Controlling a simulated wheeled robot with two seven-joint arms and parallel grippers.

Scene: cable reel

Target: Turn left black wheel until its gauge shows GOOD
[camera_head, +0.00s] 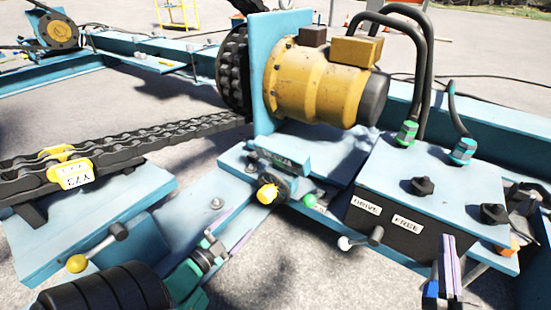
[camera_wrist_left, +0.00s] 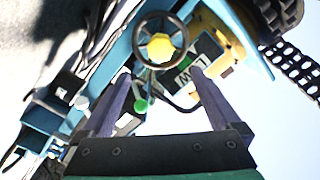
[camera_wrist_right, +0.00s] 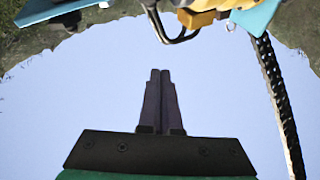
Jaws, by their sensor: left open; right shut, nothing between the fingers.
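A black handwheel with a yellow hub (camera_head: 268,193) is mounted on the blue frame below the yellow motor. In the left wrist view the black wheel (camera_wrist_left: 139,25) shows as a ring with spokes, just beyond my fingertips. Beside it is a dark gauge panel (camera_wrist_left: 191,66) with a white label, upside down and partly hidden by a finger; I cannot read it surely. My left gripper (camera_head: 243,222) is open, its fingers pointing at the wheel without visible contact. My right gripper (camera_head: 449,246) is shut and empty, in front of the control box.
The blue control box (camera_head: 410,185) with black knobs and DRIVE and FREE labels stands at the right. The yellow motor (camera_head: 315,85) rises behind the wheel. A lever with a yellow ball (camera_head: 77,263) is at lower left. A heavy chain (camera_head: 130,145) runs across the left.

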